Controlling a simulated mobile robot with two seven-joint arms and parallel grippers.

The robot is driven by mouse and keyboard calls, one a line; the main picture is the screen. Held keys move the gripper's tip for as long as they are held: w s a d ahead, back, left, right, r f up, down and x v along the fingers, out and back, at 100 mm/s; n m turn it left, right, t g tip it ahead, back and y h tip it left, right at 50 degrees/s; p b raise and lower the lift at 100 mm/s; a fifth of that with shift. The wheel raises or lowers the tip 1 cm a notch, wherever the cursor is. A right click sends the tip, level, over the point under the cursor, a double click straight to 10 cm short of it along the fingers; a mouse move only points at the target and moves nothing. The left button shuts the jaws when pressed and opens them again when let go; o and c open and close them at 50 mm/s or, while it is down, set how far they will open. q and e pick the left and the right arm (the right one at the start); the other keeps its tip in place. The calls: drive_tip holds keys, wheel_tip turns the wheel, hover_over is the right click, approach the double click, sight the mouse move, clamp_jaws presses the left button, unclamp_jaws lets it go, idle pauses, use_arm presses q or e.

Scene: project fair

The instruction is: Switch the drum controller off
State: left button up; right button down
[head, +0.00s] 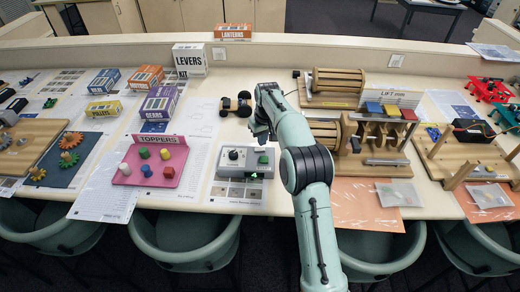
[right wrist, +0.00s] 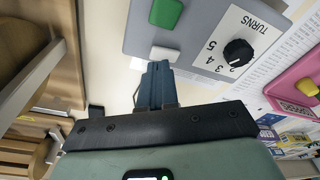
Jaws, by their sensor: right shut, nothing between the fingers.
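The drum controller (head: 226,169) is a grey box on the table, left of my right arm. In the right wrist view its panel (right wrist: 205,25) has a black knob (right wrist: 238,52) on a dial marked TURNS, a white button (right wrist: 165,53) and a green button (right wrist: 166,13). The black knob (head: 233,154) and a green part (head: 263,159) also show in the head view, with a green glow on the box's front. My right gripper (right wrist: 158,66) is shut and empty, its tips close to the white button; I cannot tell whether they touch. My left gripper is out of view.
A wooden drum (head: 324,132) and wooden frame stand just right of my right arm. A pink TOPPERS board (head: 130,176) with coloured pegs lies left of the controller. Black wheeled parts (head: 236,104) lie behind it. Green chairs line the table's front edge.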

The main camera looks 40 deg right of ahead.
sight(262, 149)
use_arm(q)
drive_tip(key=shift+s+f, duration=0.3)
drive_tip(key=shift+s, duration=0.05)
use_arm(e)
drive_tip(key=shift+f, duration=1.2)
idle(0.5)
drive_tip(key=shift+r, duration=0.1)
drive_tip(key=shift+w+r+p, duration=0.1)
drive_tip(key=shift+r+p, duration=0.25)
drive_tip(key=shift+r, duration=2)
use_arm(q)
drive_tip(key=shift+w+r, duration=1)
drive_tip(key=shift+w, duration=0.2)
use_arm(e)
drive_tip(key=shift+r, duration=1.1)
drive_tip(key=shift+f, duration=0.1)
